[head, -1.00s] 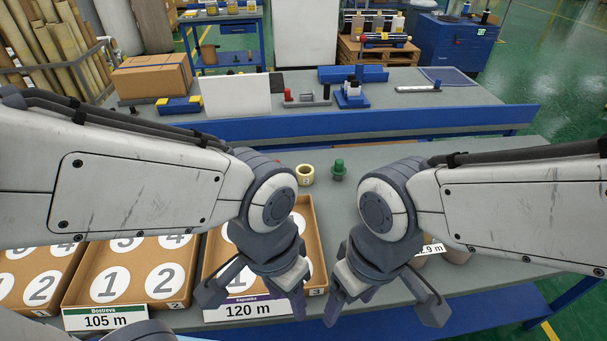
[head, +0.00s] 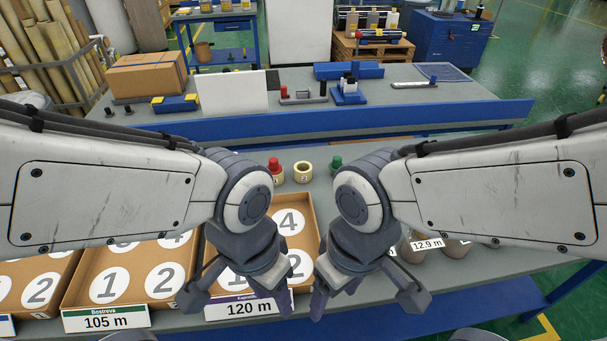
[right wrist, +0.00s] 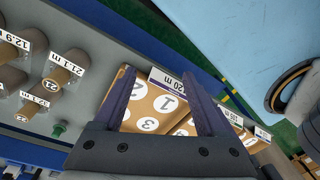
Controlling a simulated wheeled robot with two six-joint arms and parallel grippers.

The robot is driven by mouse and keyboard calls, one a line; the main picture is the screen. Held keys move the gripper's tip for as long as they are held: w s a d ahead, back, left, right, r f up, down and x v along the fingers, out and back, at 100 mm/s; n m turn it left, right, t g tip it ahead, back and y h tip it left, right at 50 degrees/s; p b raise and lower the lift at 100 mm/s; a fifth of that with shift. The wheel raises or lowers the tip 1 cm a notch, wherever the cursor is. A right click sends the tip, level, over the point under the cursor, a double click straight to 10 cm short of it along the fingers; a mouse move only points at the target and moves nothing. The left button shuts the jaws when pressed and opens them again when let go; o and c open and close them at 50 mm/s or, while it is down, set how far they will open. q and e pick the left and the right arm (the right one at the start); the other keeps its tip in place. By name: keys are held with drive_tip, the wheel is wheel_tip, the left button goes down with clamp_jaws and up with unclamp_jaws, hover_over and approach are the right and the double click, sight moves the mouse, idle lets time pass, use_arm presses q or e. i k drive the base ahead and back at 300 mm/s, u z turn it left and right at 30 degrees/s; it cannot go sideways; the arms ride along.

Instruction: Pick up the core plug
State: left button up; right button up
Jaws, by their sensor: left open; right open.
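A green plug (head: 336,162) with a wide base stands on the near table, partly hidden behind my right arm. In the right wrist view it stands at the lower left (right wrist: 59,129). A red plug (head: 274,166) sits at the top of a small cream ring to its left. My left gripper (head: 238,298) is open and empty above the front of the third tray. My right gripper (head: 365,296) is open and empty near the table's front edge, right of that tray. Both grippers are well nearer the front than the plugs. No plug lies between the right fingers (right wrist: 160,80).
A cream ring (head: 303,171) marked 2 stands between the plugs. Numbered cardboard trays (head: 309,240) fill the near table's left. A blue-edged bench (head: 420,118) lies behind.

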sight(336, 163)
drive_tip(key=u, duration=0.5)
drive_tip(key=k, duration=1.05)
drive_tip(key=z, duration=0.45)
drive_tip(key=i, duration=1.4)
drive_tip(key=u, duration=0.7)
